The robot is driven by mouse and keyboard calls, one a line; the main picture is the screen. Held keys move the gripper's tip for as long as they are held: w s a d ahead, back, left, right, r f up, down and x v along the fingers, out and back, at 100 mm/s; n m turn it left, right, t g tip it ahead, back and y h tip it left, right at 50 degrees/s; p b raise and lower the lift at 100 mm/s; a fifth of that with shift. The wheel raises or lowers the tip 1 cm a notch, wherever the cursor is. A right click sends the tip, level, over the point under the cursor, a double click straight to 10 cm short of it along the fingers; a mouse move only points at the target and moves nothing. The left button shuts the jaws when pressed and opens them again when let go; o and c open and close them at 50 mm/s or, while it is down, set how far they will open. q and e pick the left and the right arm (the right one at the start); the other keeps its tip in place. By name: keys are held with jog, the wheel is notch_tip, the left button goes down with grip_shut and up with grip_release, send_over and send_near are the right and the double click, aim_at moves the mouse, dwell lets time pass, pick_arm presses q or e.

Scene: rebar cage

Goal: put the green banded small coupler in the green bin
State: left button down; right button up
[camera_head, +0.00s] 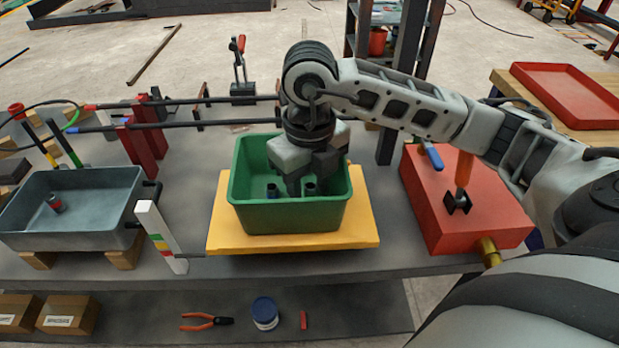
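The green bin (291,217) stands on a yellow platform (230,238) in the middle of the table. My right gripper (308,181) reaches down into the bin from above, its dark fingers below the rim. A dark small coupler (309,188) is at the fingertips; its band colour is unclear, and I cannot tell whether the fingers hold it. A second small coupler (272,190), with a bluish look, stands in the bin to the left of the fingers. My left gripper is not in view.
A grey tray (100,220) at left holds a red-banded coupler (54,203). A red box (480,225) with a blue-handled valve and an orange handle is at right. A striped white post (160,235) stands left of the platform. Rods on red supports run behind.

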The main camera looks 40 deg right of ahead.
aim_at(309, 185)
jog(key=shift+r, duration=0.3)
pick_arm(q)
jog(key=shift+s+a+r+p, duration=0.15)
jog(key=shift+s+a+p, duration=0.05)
jog(key=shift+p, duration=0.65)
pick_arm(e)
notch_tip(309, 185, up, 12)
jog(key=shift+f, duration=0.15)
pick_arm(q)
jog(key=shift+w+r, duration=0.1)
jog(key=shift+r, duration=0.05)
